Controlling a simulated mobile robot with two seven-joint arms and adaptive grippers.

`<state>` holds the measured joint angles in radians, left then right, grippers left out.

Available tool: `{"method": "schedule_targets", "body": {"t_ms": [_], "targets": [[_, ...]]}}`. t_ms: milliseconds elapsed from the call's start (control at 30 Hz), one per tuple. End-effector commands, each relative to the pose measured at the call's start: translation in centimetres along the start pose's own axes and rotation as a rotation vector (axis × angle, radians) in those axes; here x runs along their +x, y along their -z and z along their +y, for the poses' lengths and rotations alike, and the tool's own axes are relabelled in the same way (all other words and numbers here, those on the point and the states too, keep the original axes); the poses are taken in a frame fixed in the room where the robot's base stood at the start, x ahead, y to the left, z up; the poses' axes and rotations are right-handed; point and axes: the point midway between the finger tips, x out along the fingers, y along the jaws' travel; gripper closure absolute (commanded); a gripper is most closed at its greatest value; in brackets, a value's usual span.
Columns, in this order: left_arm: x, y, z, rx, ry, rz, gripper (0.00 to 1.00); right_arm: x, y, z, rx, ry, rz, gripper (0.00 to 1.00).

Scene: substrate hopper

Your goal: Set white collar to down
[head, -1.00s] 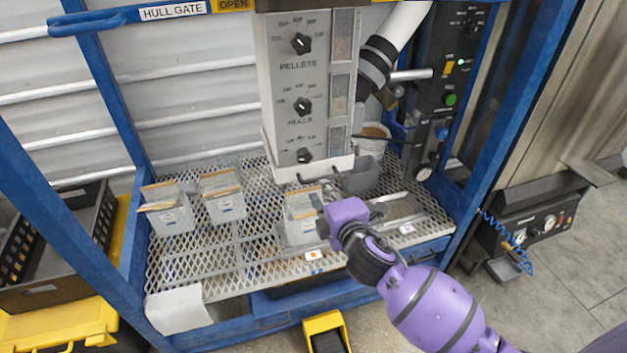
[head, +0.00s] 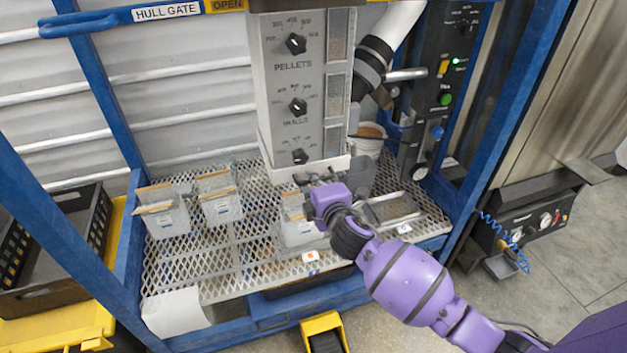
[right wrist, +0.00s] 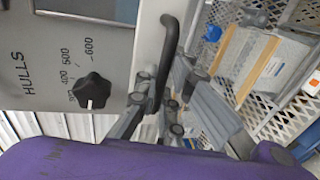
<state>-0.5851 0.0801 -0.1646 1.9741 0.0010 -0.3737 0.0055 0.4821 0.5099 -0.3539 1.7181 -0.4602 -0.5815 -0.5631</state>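The white collar (head: 308,171) wraps the bottom end of the grey hopper column, just under its lowest dial. In the right wrist view the collar (right wrist: 152,40) is a pale band with a dark bar handle (right wrist: 168,50) on it. My right gripper (head: 312,183) is just below the collar's front. In the right wrist view its grey fingers (right wrist: 164,92) stand apart, with the handle's lower end between them. I cannot tell whether either finger touches the handle. My left gripper is not in view.
Clear bins (head: 222,208) stand on the mesh shelf (head: 190,262), one right beside my right gripper. A flat tray (head: 392,208) lies to the right, with a white bucket (head: 368,142) behind. Blue frame posts bound both sides.

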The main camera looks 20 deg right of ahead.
Motion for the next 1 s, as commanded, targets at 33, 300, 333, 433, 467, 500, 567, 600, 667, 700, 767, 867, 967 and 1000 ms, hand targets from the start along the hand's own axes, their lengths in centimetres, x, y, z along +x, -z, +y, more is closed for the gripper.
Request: {"method": "schedule_targets", "body": {"t_ms": [33, 300, 333, 433, 467, 500, 567, 600, 667, 700, 767, 867, 967, 1000], "targets": [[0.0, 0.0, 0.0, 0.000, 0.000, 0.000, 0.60, 0.0, 0.0, 0.1, 0.000, -0.001, 0.000, 1.00], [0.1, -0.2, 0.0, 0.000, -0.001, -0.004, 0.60, 0.1, 0.0, -0.3, 0.000, 0.000, 0.000, 1.00], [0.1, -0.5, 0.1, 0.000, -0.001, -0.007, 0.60, 0.1, 0.0, -0.6, 0.001, 0.001, -0.001, 1.00], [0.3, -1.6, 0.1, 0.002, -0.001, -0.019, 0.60, 0.4, 0.0, -2.4, 0.002, 0.008, -0.001, 1.00], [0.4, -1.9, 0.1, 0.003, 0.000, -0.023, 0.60, 0.5, 0.0, -3.0, 0.002, 0.009, 0.000, 1.00], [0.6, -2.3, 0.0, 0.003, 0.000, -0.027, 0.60, 0.7, 0.0, -3.8, 0.002, 0.010, -0.001, 1.00], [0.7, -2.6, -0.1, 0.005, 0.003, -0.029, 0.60, 0.8, 0.0, -4.4, 0.001, 0.009, -0.002, 1.00], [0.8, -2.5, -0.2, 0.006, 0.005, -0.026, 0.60, 0.8, -0.1, -4.5, 0.001, 0.008, -0.002, 1.00], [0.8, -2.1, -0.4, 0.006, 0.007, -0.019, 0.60, 0.8, -0.1, -4.3, 0.001, 0.006, -0.002, 1.00], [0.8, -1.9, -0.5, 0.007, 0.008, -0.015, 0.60, 0.8, -0.1, -4.2, 0.000, 0.005, -0.002, 1.00], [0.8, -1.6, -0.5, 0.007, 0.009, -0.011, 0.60, 0.8, -0.1, -4.2, 0.000, 0.006, -0.002, 1.00], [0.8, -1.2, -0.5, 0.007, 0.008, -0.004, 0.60, 0.8, -0.1, -4.3, 0.000, 0.008, -0.002, 0.89], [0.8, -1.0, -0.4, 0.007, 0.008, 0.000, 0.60, 0.8, -0.1, -4.3, 0.000, 0.008, -0.002, 0.83], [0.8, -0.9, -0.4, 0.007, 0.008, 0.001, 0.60, 0.8, -0.1, -4.3, 0.000, 0.007, -0.002, 0.83]]}}
